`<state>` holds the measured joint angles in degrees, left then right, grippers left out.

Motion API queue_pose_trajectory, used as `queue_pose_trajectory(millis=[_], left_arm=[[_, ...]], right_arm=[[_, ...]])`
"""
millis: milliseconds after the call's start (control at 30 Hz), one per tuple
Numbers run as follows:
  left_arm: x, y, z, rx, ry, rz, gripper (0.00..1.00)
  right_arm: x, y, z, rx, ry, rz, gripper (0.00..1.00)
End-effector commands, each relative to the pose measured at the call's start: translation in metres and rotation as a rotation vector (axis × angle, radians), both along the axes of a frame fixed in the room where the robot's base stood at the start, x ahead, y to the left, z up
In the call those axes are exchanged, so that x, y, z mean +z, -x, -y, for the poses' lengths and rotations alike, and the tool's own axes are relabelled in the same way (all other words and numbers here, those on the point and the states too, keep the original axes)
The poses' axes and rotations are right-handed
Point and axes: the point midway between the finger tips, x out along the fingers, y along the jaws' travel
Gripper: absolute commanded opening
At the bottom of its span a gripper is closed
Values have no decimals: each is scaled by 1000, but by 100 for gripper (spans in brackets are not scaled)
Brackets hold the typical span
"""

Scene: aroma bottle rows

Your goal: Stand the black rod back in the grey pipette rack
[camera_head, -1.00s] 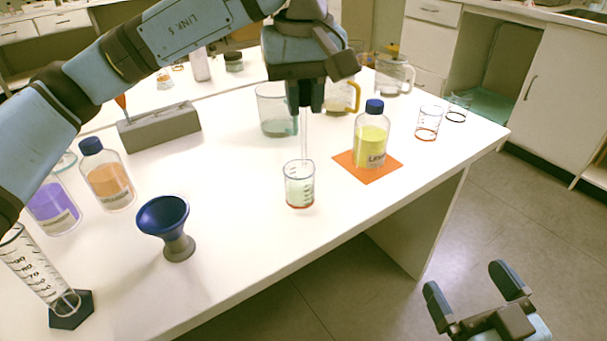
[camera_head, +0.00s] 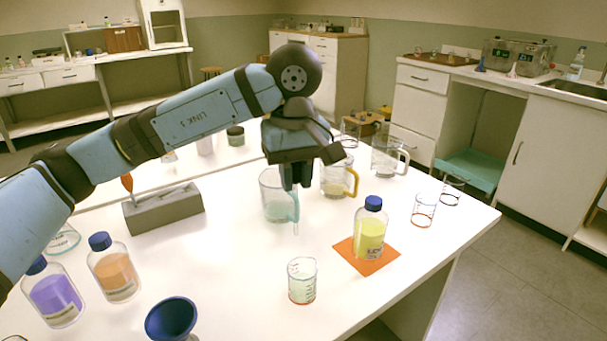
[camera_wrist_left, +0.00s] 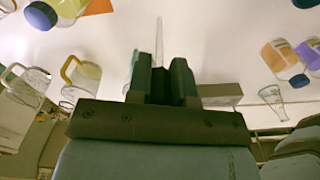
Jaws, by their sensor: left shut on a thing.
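My left gripper (camera_head: 295,182) is shut on a thin rod (camera_head: 296,214) that hangs down. The rod looks clear and pale rather than black; it also shows in the left wrist view (camera_wrist_left: 159,40). In the head view its lower end is above the small beaker (camera_head: 302,281), in front of the large teal-tinted beaker (camera_head: 272,200). The grey rack (camera_head: 165,211) is on the table to the left, apart from the gripper. An orange-tipped pipette (camera_head: 127,184) is at the rack's left end. My right gripper is out of view.
A yellow bottle (camera_head: 370,230) stands on an orange mat (camera_head: 387,262). Jugs (camera_head: 338,178) stand behind the gripper. Orange (camera_head: 114,270) and purple (camera_head: 55,296) bottles and a blue funnel (camera_head: 171,320) are at front left. The table between rack and small beaker is clear.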

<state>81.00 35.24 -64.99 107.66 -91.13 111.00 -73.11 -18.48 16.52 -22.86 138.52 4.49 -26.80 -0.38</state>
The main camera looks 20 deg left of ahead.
Motion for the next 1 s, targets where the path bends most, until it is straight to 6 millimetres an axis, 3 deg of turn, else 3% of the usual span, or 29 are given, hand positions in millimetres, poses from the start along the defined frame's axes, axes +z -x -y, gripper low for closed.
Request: queue_pose_trajectory(millis=[33,100,267,500,733,900,1000], left_arm=[[17,-12,-10,38,-1,-5,3],[22,-29,-25,87,-3,-5,3],[27,-65,-64,204,-2,-4,3],[26,-105,-138,371,-4,-4,3],[21,-124,-223,517,-5,-3,3],[15,-126,-284,603,-6,-1,3],[12,-124,-311,636,-4,0,3]], right_arm=[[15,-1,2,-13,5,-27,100],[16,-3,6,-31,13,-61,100],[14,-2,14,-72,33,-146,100],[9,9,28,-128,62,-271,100],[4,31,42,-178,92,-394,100],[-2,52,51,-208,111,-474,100],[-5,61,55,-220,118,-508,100]])
